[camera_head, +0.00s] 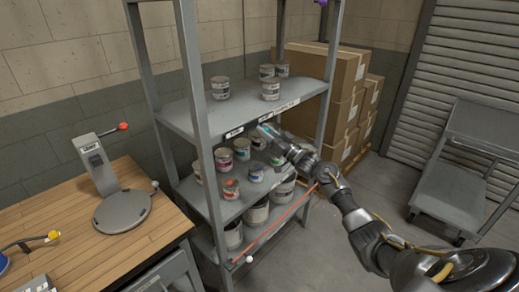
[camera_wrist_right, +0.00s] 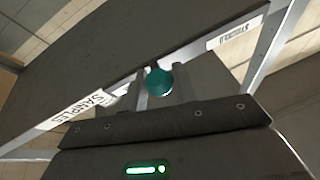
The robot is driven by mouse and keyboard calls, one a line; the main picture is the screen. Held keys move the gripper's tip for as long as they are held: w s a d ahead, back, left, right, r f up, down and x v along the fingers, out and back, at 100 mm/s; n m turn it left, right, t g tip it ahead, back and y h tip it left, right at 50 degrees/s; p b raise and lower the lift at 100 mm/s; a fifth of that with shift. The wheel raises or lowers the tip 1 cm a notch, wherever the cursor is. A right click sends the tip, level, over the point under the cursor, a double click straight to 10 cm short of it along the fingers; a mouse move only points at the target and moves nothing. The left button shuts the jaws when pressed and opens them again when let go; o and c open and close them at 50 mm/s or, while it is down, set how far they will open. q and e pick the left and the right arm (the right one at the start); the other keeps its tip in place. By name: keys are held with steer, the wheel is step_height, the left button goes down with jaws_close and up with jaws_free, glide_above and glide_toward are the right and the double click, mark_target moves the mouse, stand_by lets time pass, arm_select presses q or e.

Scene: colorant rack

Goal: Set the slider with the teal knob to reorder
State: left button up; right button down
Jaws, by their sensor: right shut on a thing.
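The teal knob (camera_wrist_right: 158,82) sits between the fingers of my right gripper (camera_wrist_right: 160,92) in the right wrist view, at the front edge of a shelf. In the head view my right gripper (camera_head: 268,130) reaches in from the right to the front edge of the rack's upper shelf (camera_head: 190,118). A label reading "SAMPLES" (camera_wrist_right: 85,110) is left of the knob in the wrist view; another label (camera_wrist_right: 232,32), too small to read, is at right. Part of a label behind the knob is covered. My left gripper is out of view.
Several paint cans (camera_head: 224,158) stand on the lower shelves, close below my right gripper. A red rod (camera_head: 275,232) slopes across the rack's lower front. A wooden bench (camera_head: 75,245) with a grey device (camera_head: 98,165) is at left; cardboard boxes (camera_head: 340,75) and a cart (camera_head: 450,190) are at right.

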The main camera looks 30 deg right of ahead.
steer(key=d+b, duration=0.1)
steer(key=d, duration=0.1)
steer(key=w+d+b, duration=0.1)
steer(key=shift+d+f, duration=0.1)
steer(key=shift+d, duration=0.3)
steer(key=shift+w+d, duration=0.1)
steer(key=shift+d, duration=0.15)
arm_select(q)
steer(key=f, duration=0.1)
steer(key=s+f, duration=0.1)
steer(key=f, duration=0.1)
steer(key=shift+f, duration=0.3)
arm_select(e)
steer(key=shift+r, duration=0.25)
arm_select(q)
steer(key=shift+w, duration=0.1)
arm_select(e)
steer(key=shift+d, duration=0.1)
steer(key=c, duration=1.5)
jaws_free()
steer(key=o, duration=0.4)
steer(key=shift+d+f, duration=0.1)
steer(key=shift+c, duration=0.2)
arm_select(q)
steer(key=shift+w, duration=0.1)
